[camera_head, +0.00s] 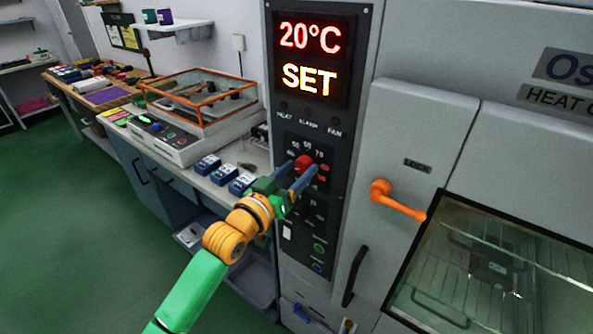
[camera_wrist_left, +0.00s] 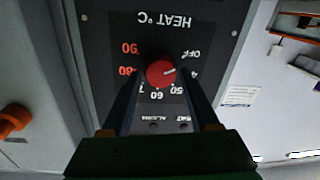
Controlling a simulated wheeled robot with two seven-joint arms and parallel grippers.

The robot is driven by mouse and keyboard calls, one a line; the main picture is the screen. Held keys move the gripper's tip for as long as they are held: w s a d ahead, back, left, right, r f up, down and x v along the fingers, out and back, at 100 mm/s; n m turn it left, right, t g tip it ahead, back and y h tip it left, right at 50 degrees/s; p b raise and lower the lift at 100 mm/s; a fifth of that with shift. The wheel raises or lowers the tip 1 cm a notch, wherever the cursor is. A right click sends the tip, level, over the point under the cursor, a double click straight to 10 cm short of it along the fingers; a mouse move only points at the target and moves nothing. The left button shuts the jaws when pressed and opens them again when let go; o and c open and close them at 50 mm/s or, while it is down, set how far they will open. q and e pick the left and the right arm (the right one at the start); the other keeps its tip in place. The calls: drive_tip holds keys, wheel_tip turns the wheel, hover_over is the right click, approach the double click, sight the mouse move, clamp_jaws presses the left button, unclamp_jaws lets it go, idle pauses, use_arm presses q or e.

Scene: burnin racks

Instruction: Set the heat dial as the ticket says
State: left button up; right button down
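The heat dial (camera_head: 303,163) is a red round knob on the dark control panel (camera_head: 345,60). In the left wrist view the dial (camera_wrist_left: 160,73) appears upside down, with a pale mark on its right side, toward the stretch between OFF and the partly hidden 40. My left gripper (camera_head: 300,170) is at the panel with its fingers on either side of the dial. In the wrist view gaps show between the fingers and the knob. The display (camera_head: 311,58) reads 20°C and SET. No ticket is readable. My right gripper is not in view.
An orange door handle (camera_head: 396,200) sticks out right of the panel, beside the oven window (camera_head: 490,265). Left of the panel is a bench with several small blue-topped units (camera_head: 222,174) and an orange-framed clear case (camera_head: 200,98). Green floor (camera_head: 75,230) is open at the left.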

use_arm(q)
clamp_jaws()
drive_tip(key=m, duration=0.3)
drive_tip(key=shift+m, duration=0.4)
drive_tip(key=m, duration=0.4)
drive_tip(key=shift+h, duration=0.3)
drive_tip(key=m, duration=0.4)
drive_tip(key=shift+f+m, duration=0.1)
drive_tip(key=shift+m, duration=0.2)
drive_tip(key=shift+m+h, duration=0.3)
drive_tip(key=shift+m, duration=1.8)
